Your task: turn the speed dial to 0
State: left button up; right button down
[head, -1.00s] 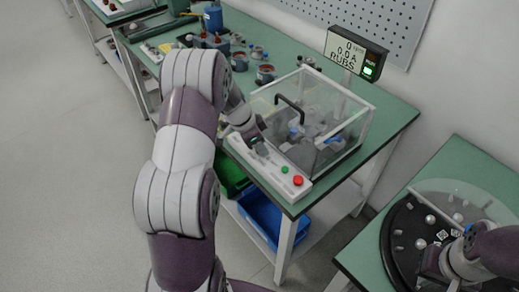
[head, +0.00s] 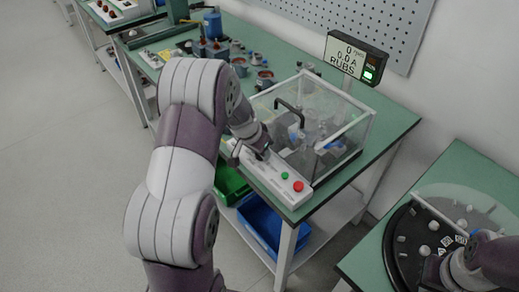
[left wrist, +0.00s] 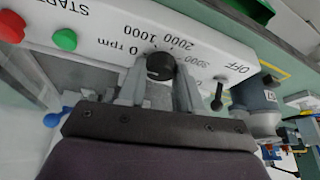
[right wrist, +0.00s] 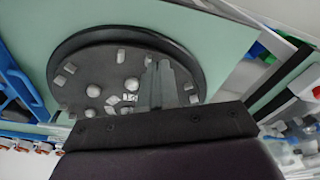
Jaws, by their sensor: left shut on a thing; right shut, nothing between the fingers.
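The speed dial (left wrist: 160,66) is a black round knob on the white control panel (left wrist: 95,28). The scale printed around it reads 0 rpm, 1000, 2000 and higher. My left gripper (left wrist: 159,80) is shut on the dial, one finger on each side; its arm hides the dial in the head view. I cannot make out the dial's pointer. The display (head: 355,58) at the back reads 0 rpm, 0.0 A and RUBS, with a green light lit. My right gripper (right wrist: 160,75) is shut and empty above a dark round tray (right wrist: 75,95).
A clear-walled box (head: 340,135) with a black handle stands behind the panel. Green (left wrist: 65,40) and red (left wrist: 11,26) buttons lie along the panel from the dial, and a black toggle (left wrist: 218,95) marked OFF is on its other side.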

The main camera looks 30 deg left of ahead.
dwell(0.3)
pick_arm(q)
jog(key=o, duration=1)
jog(key=shift+o, duration=0.2)
jog(key=d+v, duration=0.1)
jog(key=v, duration=1.1)
jog(key=shift+s+a+r, duration=0.15)
jog(key=shift+a+r, duration=0.2)
jog(key=shift+a, duration=0.15)
jog(key=s+d+f+n+g+p, duration=0.2)
jog(key=s+d+p, duration=0.3)
jog(key=s+d, duration=0.7)
jog(key=shift+s+d+g+y, duration=0.15)
jog(key=shift+s+g+y, duration=0.3)
jog(key=shift+s, duration=1.3)
